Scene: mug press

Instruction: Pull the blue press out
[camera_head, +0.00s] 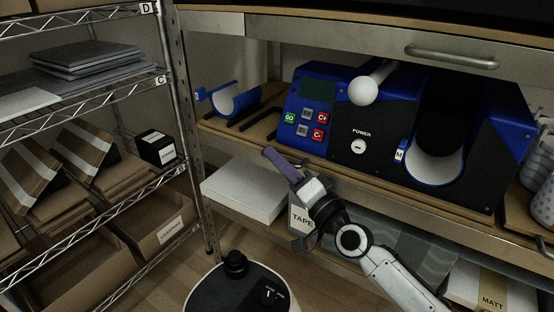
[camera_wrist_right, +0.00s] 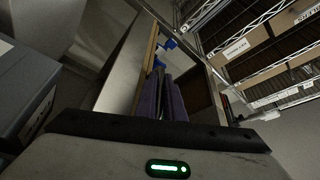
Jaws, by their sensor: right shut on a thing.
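The blue press (camera_head: 404,130) stands on the wooden shelf, with blue side panels, a black front and a white-ended lever (camera_head: 363,91). Its keypad panel (camera_head: 305,124) is at its left, and a blue-rimmed mug cradle (camera_head: 435,169) is at its right. My right gripper (camera_head: 270,154) is in front of the shelf edge, below and left of the keypad, apart from the press. Its purple fingers (camera_wrist_right: 165,97) are close together on a thing that I cannot make out. My left gripper is not in view.
A loose blue cradle (camera_head: 238,101) lies left of the press by dark bars; part of it shows in the right wrist view (camera_wrist_right: 168,43). Below are a white box (camera_head: 245,188) and a tape box (camera_head: 301,221). A wire rack (camera_head: 181,90) stands left. Patterned mugs (camera_head: 541,205) are far right.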

